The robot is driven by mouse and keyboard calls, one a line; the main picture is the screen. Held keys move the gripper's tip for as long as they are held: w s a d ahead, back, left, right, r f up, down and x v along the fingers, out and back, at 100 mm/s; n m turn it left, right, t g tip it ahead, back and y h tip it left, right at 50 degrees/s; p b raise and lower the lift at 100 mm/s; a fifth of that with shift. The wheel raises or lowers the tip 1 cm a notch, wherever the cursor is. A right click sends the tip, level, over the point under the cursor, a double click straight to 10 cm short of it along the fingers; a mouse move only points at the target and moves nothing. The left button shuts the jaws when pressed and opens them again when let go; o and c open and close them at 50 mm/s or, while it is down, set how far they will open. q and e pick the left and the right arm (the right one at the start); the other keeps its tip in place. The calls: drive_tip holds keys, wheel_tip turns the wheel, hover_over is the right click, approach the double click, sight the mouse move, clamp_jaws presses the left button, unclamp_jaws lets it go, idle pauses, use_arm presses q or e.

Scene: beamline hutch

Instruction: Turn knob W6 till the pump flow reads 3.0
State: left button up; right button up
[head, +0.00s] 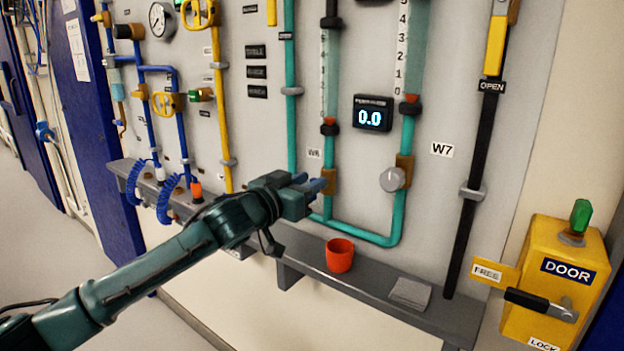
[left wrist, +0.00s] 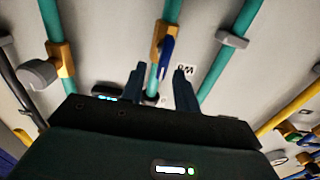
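Knob W6 shows in the left wrist view as a blue handle (left wrist: 166,58) on a brass valve body (left wrist: 157,42). In the head view its brass body (head: 329,181) sits on a teal pipe below the W6 label (head: 314,153), and my gripper hides the handle. My left gripper (head: 310,183) is at this valve. In the left wrist view its two dark fingers (left wrist: 160,75) are apart, with the handle between them in the picture; I cannot tell whether they touch it. The pump flow display (head: 373,113) reads 0.0. My right gripper is not in view.
A grey round knob (head: 392,180) near the W7 label (head: 442,149) stands close on the right. A grey shelf (head: 380,289) below carries an orange cup (head: 340,255) and a grey cloth (head: 410,293). A yellow DOOR box (head: 555,290) is at the right.

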use_arm(q)
drive_tip(key=shift+x, duration=0.9)
drive_tip(key=shift+c, duration=0.5)
clamp_jaws()
